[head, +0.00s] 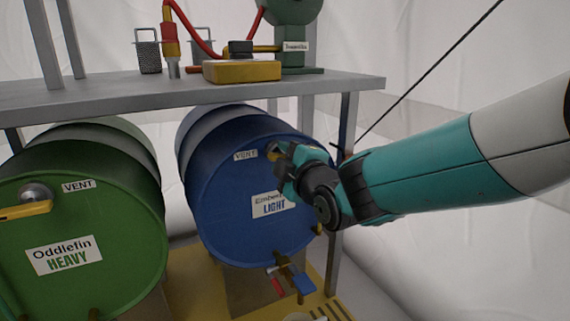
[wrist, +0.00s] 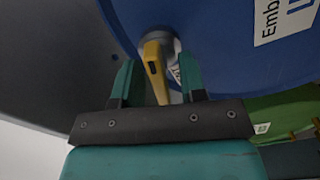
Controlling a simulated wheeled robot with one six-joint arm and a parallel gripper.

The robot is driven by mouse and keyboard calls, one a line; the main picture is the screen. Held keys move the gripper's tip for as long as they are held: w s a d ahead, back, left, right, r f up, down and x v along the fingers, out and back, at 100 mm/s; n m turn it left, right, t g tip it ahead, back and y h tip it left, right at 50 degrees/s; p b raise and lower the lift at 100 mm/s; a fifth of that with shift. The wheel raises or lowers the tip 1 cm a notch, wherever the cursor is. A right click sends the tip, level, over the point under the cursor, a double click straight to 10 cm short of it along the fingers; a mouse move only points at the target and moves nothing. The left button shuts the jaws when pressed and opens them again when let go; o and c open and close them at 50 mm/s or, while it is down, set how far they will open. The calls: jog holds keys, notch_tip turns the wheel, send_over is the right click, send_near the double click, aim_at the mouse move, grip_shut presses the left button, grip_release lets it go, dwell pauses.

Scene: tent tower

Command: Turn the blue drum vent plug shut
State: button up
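The blue drum (head: 225,205) lies on its side with its round end facing me. Its vent plug (head: 273,153) sits beside the VENT label, largely hidden by my gripper (head: 284,168). In the wrist view the plug (wrist: 157,55) is a grey knob with a yellow handle pointing down toward my palm. My gripper (wrist: 158,75) has its two teal fingers apart, one on each side of the yellow handle. Gaps show beside the handle, so the fingers do not look clamped on it.
A green drum (head: 120,240) with its own yellow-handled vent plug (head: 37,197) lies to the left. A grey shelf (head: 150,92) with a pump and red hoses spans above. A tap with red and blue tags (head: 288,268) hangs low on the blue drum. A shelf post (head: 347,130) stands near my wrist.

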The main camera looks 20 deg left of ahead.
jog(key=shift+w+a, duration=0.1)
grip_shut()
